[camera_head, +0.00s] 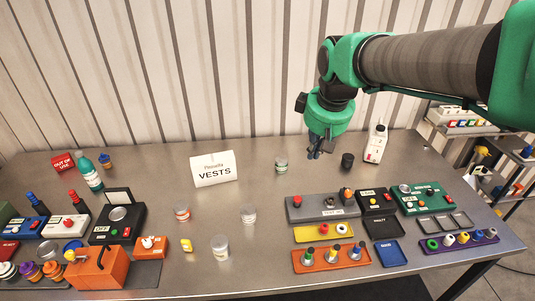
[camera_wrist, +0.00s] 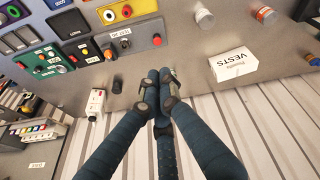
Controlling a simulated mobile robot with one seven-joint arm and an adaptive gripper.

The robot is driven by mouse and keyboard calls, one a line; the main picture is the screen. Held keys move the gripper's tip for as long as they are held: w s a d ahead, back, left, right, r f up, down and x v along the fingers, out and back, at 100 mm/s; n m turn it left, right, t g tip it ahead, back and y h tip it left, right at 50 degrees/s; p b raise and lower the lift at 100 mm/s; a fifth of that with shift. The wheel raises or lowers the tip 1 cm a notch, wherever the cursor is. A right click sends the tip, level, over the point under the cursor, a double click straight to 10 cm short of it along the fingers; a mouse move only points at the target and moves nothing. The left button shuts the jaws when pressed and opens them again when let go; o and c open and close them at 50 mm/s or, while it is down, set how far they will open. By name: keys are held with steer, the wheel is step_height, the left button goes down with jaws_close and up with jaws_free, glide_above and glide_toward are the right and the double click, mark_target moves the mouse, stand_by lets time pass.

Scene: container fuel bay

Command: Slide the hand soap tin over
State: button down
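Several small tins stand on the metal bench, and their labels are too small to read, so I cannot tell which is the hand soap tin. A green-banded tin (camera_head: 281,164) is nearest my gripper. A red-banded tin (camera_head: 183,213) and two pale tins, one behind (camera_head: 248,214) and one in front (camera_head: 220,246), stand further left. The red-banded tin also shows in the wrist view (camera_wrist: 266,15). My gripper (camera_head: 316,153) hangs to the right of the green-banded tin, apart from it. In the wrist view its blue fingers (camera_wrist: 159,78) are together, with nothing seen between them; they cover the bench behind.
A black cup (camera_head: 347,160) and white bottle (camera_head: 376,143) stand right of my gripper. Control boxes and trays, including an orange tray (camera_head: 303,264), fill the front right. The corrugated wall is close behind.

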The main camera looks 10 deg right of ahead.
steer(key=w+a+f+n+g+p, duration=0.1)
steer(key=w+a+f+n+p, duration=0.15)
steer(key=w, duration=0.55)
steer(key=w+a+f+n+p, duration=0.1)
steer(key=w+f+n+p, duration=0.15)
steer(key=w, duration=0.65)
steer(key=w+a+f+n+g+p, duration=0.1)
steer(key=w+a+p, duration=0.15)
steer(key=w, duration=0.55)
steer(key=w+a+f+n+g+p, duration=0.1)
steer(key=w+a+f+n+p, duration=0.1)
steer(key=w+f, duration=0.5)
steer(key=w+a+f+n+p, duration=0.3)
steer(key=w+f, duration=0.4)
steer(key=f, duration=0.8)
steer(key=n+p, duration=0.1)
steer(key=p, duration=0.1)
steer(key=shift+w+g+p, duration=0.2)
steer(key=shift+g+p, duration=0.15)
steer(key=shift+g, duration=0.05)
steer(key=shift+d, duration=0.1)
